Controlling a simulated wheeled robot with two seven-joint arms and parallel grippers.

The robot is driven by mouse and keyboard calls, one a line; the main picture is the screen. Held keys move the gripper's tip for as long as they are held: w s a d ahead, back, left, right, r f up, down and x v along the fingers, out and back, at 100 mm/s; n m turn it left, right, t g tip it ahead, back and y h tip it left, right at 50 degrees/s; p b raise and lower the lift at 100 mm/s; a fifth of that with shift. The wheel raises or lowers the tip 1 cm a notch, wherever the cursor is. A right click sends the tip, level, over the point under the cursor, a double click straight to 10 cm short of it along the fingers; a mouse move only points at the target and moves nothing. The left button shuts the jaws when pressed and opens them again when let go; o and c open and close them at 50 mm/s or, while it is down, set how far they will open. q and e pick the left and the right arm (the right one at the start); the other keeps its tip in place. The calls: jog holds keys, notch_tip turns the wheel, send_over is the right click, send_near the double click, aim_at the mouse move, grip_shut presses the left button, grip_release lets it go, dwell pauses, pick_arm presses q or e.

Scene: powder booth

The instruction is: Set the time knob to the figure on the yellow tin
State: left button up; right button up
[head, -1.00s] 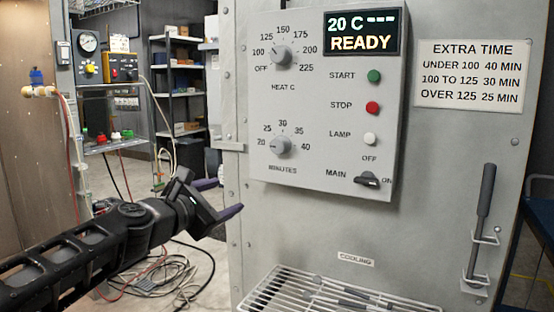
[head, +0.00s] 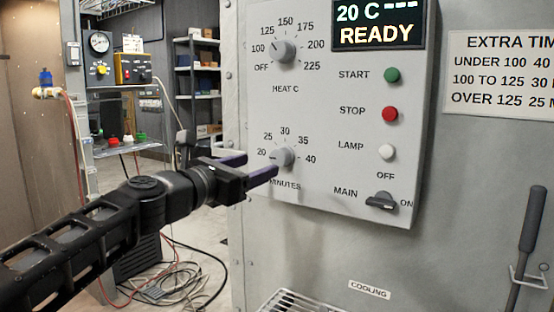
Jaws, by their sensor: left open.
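The time knob (head: 284,157) is a grey round knob above the word MINUTES, with 20, 25, 30, 35 and 40 around it. Its pointer seems to face left, near 20, but it is small. My left gripper (head: 261,166) is open and empty just left of the knob. Its dark purple fingers point right; the nearer fingertip overlaps the knob's lower left edge in the picture. I cannot tell whether it touches. I see no tin that I can make out as the yellow tin. My right gripper is not in view.
The panel (head: 330,190) also has the heat knob (head: 283,51), start button (head: 392,75), stop button (head: 390,114), lamp button (head: 387,152) and main switch (head: 382,201). The display (head: 378,25) reads 20 C, READY. An EXTRA TIME sign (head: 505,75) is right. A wire rack (head: 290,303) is below.

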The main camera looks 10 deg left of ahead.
aim_at(277, 159)
pick_arm(q)
jog(key=shift+p+x, duration=0.7)
jog(key=shift+x, duration=3.3)
jog(key=shift+f, duration=0.1)
grip_shut()
